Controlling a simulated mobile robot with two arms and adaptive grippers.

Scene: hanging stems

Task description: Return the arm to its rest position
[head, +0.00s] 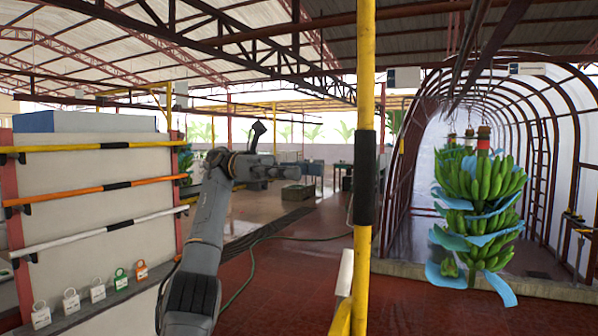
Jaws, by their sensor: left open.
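My left arm (205,225) rises from the bottom left, bends at the elbow and reaches forward. My left gripper (290,172) is at its far end, small and dark, raised in the open space left of the yellow post. It is open, and I see nothing held in it. My right gripper is not in view. A hanging stem of green bananas (480,190) with blue sheets between its tiers is at the right, well away from the gripper.
A yellow post (364,90) with a black band stands between my arm and the bananas. At the left, a rack holds striped bars (100,188) in several colours, with padlock-shaped tags (97,290) below. The red floor (300,270) has a hose across it. An arched tunnel frame (410,150) stands behind the bananas.

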